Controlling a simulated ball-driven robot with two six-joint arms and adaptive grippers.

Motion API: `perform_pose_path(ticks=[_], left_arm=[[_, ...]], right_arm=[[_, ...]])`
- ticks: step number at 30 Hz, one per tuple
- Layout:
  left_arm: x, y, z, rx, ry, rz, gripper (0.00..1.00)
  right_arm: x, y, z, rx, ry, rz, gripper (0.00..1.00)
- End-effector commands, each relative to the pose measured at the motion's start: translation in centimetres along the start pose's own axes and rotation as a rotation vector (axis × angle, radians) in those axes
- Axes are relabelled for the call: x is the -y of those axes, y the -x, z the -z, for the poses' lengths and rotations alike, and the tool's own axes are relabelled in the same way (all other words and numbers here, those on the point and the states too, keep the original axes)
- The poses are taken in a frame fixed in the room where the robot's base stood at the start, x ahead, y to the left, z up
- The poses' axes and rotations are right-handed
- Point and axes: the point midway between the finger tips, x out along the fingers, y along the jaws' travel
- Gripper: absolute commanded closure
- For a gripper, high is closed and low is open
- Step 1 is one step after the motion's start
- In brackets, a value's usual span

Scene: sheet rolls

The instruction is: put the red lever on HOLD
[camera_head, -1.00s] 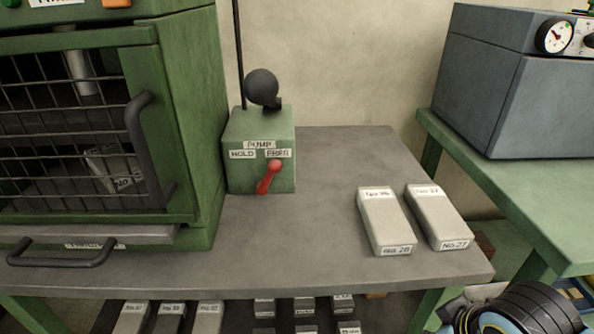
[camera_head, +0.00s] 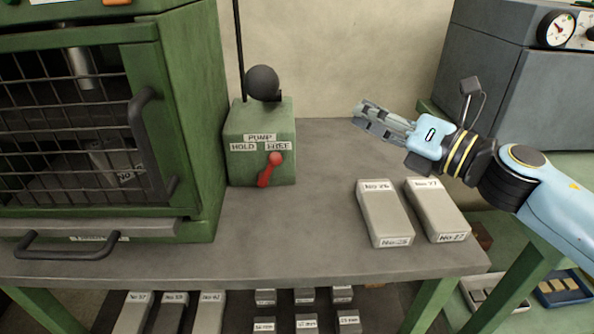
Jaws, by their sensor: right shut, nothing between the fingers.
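The red lever (camera_head: 268,172) is on the front of the green pump box (camera_head: 244,169), under a PUMP label. The HOLD label (camera_head: 243,147) is at upper left of the lever and a second label (camera_head: 279,146) is at upper right, partly covered by the lever's red knob. The lever's knob end points up and to the right, towards that second label. My right gripper (camera_head: 358,115) is shut and empty, above the back of the grey table, to the right of the pump box and apart from it. My left gripper is not in view.
Two grey blocks, No.26 (camera_head: 384,214) and No.27 (camera_head: 436,210), lie on the grey table (camera_head: 300,238) at right. A green caged machine (camera_head: 196,110) stands left of the pump box. The table in front of the lever is clear.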

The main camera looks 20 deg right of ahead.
Motion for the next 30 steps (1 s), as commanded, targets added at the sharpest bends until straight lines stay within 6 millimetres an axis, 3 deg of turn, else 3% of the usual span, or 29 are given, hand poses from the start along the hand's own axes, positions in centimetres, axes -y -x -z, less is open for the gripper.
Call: perform_pose_path(ticks=[3, 9, 23, 30], left_arm=[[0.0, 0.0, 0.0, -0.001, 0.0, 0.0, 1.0], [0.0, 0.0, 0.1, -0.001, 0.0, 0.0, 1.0], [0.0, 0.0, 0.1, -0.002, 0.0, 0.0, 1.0], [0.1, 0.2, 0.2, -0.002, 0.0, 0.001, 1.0]], right_arm=[[1.5, 0.2, 3.8, -0.277, 0.302, -0.092, 1.0], [4.5, 2.5, 7.5, -0.569, 0.542, -0.174, 1.0], [5.0, 2.9, 8.3, -0.618, 0.572, -0.188, 1.0], [4.8, 0.2, 10.1, -0.613, 0.568, -0.19, 1.0]])
